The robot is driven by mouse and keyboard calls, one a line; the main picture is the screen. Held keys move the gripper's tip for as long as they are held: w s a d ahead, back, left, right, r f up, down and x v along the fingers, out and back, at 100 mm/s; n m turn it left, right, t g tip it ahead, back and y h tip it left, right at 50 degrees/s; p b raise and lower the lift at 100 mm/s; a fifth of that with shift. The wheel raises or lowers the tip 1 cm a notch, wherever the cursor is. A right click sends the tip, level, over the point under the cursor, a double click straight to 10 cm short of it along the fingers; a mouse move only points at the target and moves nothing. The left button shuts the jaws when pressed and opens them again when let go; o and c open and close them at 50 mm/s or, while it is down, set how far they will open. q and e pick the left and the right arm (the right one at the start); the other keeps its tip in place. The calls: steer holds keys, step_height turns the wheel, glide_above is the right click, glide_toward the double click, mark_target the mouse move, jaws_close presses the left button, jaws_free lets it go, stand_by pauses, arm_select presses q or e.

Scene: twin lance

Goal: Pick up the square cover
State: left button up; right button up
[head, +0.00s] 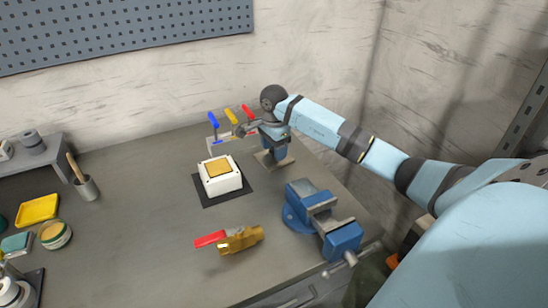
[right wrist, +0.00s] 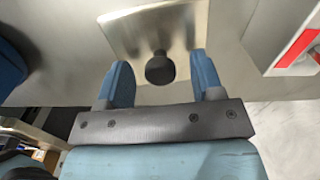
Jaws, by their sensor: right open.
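The square cover (head: 262,160) is a flat metal plate lying on the grey workbench near its back right, partly hidden behind my right gripper (head: 280,152) in the head view. In the right wrist view the square cover (right wrist: 185,22) shows a dark round knob (right wrist: 160,68) standing on it. My right gripper (right wrist: 160,60) is open, its two blue fingers one on each side of the knob, with clear gaps. It is not gripping the knob. My left gripper is not in view.
A white box with a yellow top (head: 220,178) sits on a dark mat left of the cover. A rack with blue, yellow and red handles (head: 231,124) stands close behind. A blue vise (head: 322,215) and a red-handled brass valve (head: 238,240) are in front.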

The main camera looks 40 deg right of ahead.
steer(key=shift+r, duration=0.1)
jaws_close()
